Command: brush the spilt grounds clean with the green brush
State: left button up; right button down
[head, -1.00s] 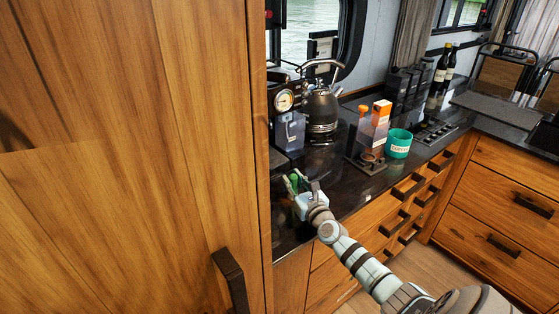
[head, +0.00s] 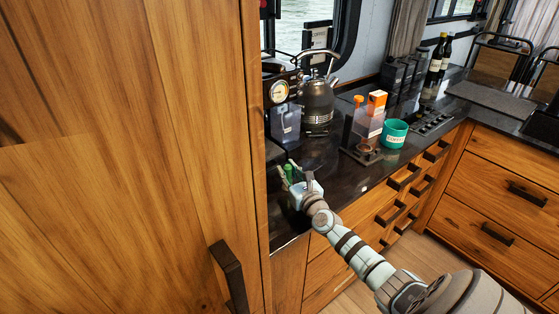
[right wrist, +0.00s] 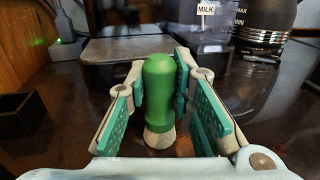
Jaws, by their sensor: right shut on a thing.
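The green brush (right wrist: 160,88) stands upright between the finger pads of my right gripper (right wrist: 163,100) in the right wrist view, with a pale bristle end at the bottom near the dark counter. My right gripper is shut on it. In the head view, the right gripper (head: 294,176) is low over the counter's near left part, and a bit of the green brush (head: 287,173) shows there. A faint brownish patch lies by the bristles, but I cannot tell if it is grounds or a reflection. My left gripper is not in view.
A coffee machine (head: 279,92) with a gauge and a kettle (head: 318,104) stand behind. A small black box (right wrist: 24,119) is left in the wrist view. A tall wooden panel (head: 120,180) borders the left.

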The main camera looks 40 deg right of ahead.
jog(key=shift+d+f+b, duration=0.2)
jog(key=shift+d+b, duration=1.4)
jog(key=shift+d, duration=0.75)
jog(key=shift+d+b, duration=0.55)
jog(key=shift+d, duration=0.15)
jog(key=shift+d+r, duration=0.1)
jog(key=shift+d, duration=0.1)
jog(key=shift+a+r+p, duration=0.45)
jog(key=shift+a, duration=0.1)
jog(key=shift+a+p, duration=0.35)
jog(key=shift+a+f+p, duration=0.25)
jog(key=shift+a+p, duration=0.55)
jog(key=shift+a, duration=0.2)
jog(key=shift+a+p, duration=0.5)
jog(key=shift+a, duration=0.3)
jog(key=shift+w+a+p, duration=0.1)
jog(key=shift+a+p, duration=1.15)
jog(key=shift+a, duration=1.4)
jog(key=shift+a+r+p, duration=0.2)
jog(key=shift+r+p, duration=0.7)
jog(key=shift+r, duration=0.3)
notch_tip(320, 180, up, 6)
jog(key=p, duration=0.5)
jog(key=shift+f, duration=0.25)
jog(key=shift+f, duration=0.1)
